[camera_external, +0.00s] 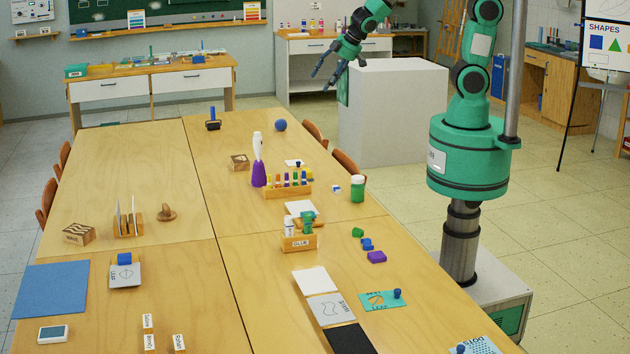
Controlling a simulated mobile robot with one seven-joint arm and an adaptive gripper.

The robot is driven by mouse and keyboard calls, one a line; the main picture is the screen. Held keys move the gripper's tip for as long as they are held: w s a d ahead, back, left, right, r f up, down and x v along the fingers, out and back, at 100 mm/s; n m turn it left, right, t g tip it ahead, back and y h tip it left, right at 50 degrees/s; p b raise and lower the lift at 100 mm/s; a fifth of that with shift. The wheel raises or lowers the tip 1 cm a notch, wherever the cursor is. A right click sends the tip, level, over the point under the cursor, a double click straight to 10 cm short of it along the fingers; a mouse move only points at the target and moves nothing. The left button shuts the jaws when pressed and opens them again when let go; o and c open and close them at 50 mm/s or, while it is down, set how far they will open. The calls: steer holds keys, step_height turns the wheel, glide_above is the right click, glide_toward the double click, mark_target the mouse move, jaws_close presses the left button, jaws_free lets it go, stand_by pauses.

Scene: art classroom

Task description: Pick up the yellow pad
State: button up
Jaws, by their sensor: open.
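I cannot make out a yellow pad for certain in the external view. Small green (357,232), blue (367,244) and purple (376,257) pieces lie on the right half of the wooden table (200,290). My gripper (323,80) is open and empty. It is high in the picture, near the upper left of the white block, well away from these pieces. Its fingers point down and to the left.
A wooden rack of coloured pieces (288,191), a purple-and-white bottle (258,172), a green jar (357,189) and a glue box (298,241) stand on the table. A large white block (385,115) is beside my arm. The table's left middle is mostly clear.

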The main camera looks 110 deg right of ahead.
steer(key=d+f+y+p, duration=0.1)
steer(key=d+f+y, duration=0.1)
steer(key=f, duration=1)
steer(key=d+f+y+p, duration=0.1)
steer(key=d+f, duration=0.2)
steer(key=f, duration=1)
steer(key=shift+f+n+y, duration=0.25)
steer(key=shift+n+y, duration=0.05)
steer(key=shift+y, duration=0.1)
steer(key=shift+d+f, duration=0.1)
steer(key=b, duration=0.4)
glide_above(308, 170)
steer(key=s, duration=0.3)
steer(key=shift+g, duration=0.3)
steer(key=shift+w+f, duration=0.15)
steer(key=shift+f, duration=1.8)
steer(key=shift+w+f, duration=0.1)
steer(key=shift+f, duration=1.8)
steer(key=shift+b+x, duration=1.45)
steer(key=shift+x, duration=1.2)
steer(key=shift+w+d+r, duration=0.1)
